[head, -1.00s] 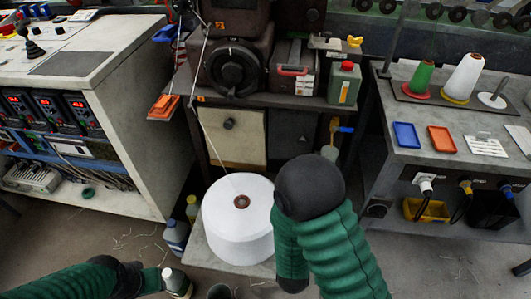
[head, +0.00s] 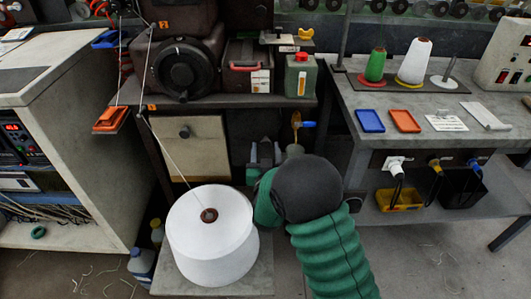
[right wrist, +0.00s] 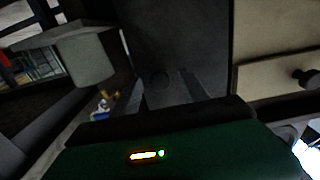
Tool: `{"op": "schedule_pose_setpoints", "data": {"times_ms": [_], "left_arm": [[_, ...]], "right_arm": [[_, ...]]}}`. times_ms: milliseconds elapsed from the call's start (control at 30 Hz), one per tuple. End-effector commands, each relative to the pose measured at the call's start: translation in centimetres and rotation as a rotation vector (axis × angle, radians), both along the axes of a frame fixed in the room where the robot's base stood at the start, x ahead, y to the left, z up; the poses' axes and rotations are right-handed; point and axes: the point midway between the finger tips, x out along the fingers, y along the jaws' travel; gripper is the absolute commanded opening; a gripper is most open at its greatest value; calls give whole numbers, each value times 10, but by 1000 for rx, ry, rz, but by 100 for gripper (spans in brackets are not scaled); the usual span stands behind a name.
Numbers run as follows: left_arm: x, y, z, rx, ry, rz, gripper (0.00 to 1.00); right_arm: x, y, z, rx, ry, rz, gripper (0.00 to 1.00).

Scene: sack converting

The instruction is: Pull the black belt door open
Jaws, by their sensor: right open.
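The black belt door (head: 254,125) is the dark panel under the machine bench, right of a cream door (head: 190,145). It looks shut, and my right arm hides much of it. My right gripper (head: 265,152) is in front of it, open, with its fingers pointing at the door. In the right wrist view the dark door (right wrist: 185,40) fills the upper middle. A dim round knob (right wrist: 158,80) shows between the spread fingers (right wrist: 160,90); I cannot tell whether they touch it. My left gripper is not in view.
A large white thread spool (head: 212,235) stands on a low board just left of my right arm, its thread running up to the machine. A right-hand table (head: 350,100) carries cones and trays. Bottles (head: 142,265) stand on the floor at left.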

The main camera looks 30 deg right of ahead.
Motion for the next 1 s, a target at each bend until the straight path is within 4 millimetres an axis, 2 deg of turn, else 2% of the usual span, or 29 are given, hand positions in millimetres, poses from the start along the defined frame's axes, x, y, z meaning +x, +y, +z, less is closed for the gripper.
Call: {"op": "schedule_pose_setpoints", "data": {"times_ms": [267, 667, 1000], "left_arm": [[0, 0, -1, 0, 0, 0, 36], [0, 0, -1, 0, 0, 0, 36], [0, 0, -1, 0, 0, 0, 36]], "right_arm": [[3, -2, 0, 0, 0, 0, 52], [2, -1, 0, 0, 1, -1, 1], [2, -1, 0, 0, 1, 0, 0]]}}
